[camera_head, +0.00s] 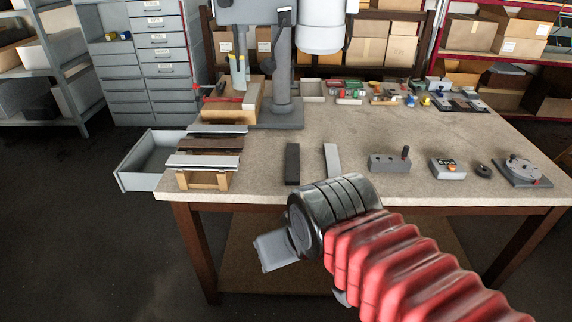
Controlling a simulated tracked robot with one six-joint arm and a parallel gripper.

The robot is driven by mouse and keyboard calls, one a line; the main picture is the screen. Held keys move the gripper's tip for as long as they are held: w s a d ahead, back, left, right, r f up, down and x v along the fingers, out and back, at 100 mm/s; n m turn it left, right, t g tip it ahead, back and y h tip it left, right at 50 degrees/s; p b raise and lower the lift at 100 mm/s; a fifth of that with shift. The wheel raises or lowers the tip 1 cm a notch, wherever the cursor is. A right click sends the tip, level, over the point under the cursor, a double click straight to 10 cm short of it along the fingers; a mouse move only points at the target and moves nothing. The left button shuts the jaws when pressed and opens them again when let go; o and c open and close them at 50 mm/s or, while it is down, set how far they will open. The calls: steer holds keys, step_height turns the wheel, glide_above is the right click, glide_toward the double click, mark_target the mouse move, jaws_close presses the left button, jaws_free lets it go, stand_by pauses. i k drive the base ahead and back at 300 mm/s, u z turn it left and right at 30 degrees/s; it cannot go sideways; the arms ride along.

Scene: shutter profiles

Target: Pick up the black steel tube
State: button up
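A black bar (292,164), which looks like the black steel tube, lies on the worktable near its front edge, left of centre. It points away from me. A light grey bar (332,160) lies to its right, apart from it. My gripper (276,251) is in front of the table and low in the picture, nearer to me than the black bar and not touching it. One grey part of the gripper shows below the dark wrist. The rest is hidden by my wrist and red-sleeved arm, so its opening cannot be told.
A drill press (282,90) stands behind. A grey block (389,163), small devices and a round fixture (523,169) are on the right. Mid-table is clear.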

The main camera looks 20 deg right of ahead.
mark_target(292, 163)
steer(key=z, duration=0.05)
steer(key=i, duration=1)
steer(key=u, duration=0.05)
